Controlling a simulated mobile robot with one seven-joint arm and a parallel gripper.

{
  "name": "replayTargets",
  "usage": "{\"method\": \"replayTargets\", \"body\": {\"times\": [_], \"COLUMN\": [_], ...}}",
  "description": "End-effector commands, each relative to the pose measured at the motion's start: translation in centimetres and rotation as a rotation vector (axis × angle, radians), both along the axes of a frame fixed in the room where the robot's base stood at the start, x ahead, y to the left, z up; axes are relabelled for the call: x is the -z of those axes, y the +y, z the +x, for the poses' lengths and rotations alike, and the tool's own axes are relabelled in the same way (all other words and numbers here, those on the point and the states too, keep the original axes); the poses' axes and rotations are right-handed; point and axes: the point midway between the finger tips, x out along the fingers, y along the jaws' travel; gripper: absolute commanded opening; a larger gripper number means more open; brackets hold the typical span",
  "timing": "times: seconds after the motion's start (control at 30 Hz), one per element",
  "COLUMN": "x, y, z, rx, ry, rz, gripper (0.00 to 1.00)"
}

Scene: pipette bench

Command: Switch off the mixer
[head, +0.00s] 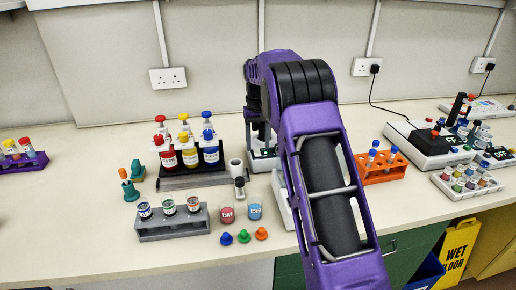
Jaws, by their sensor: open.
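A white device (263,164) with a small dark display stands under my wrist, mostly hidden by my arm. A second white device (411,133) with a black top stands at the right, with a cord to the wall. Its small dark display (466,149) seems to read OFF. I cannot tell for sure which of the two is the mixer. My gripper (256,138) points down over the front of the first device, open and seemingly empty. Its fingers are partly hidden by my own arm, and I cannot tell whether they touch the device.
A dark rack (192,182) holds red, yellow and blue bottles left of my gripper. A grey rack (174,228) with vials, cups (255,211) and coloured caps (243,236) lie in front. An orange rack (381,177) stands right of my arm. The left front bench is clear.

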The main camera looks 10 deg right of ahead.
Motion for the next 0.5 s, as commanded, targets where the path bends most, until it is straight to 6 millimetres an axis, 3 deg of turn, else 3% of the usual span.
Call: {"method": "replayTargets", "body": {"times": [0.2,0.5], "x": [2.0,2.3], "y": [0.0,0.0], "z": [0.0,0.0], "rx": [0.000,0.000], "ry": [0.000,-0.001], "rz": [0.000,0.000], "gripper": [0.57,0.57]}}
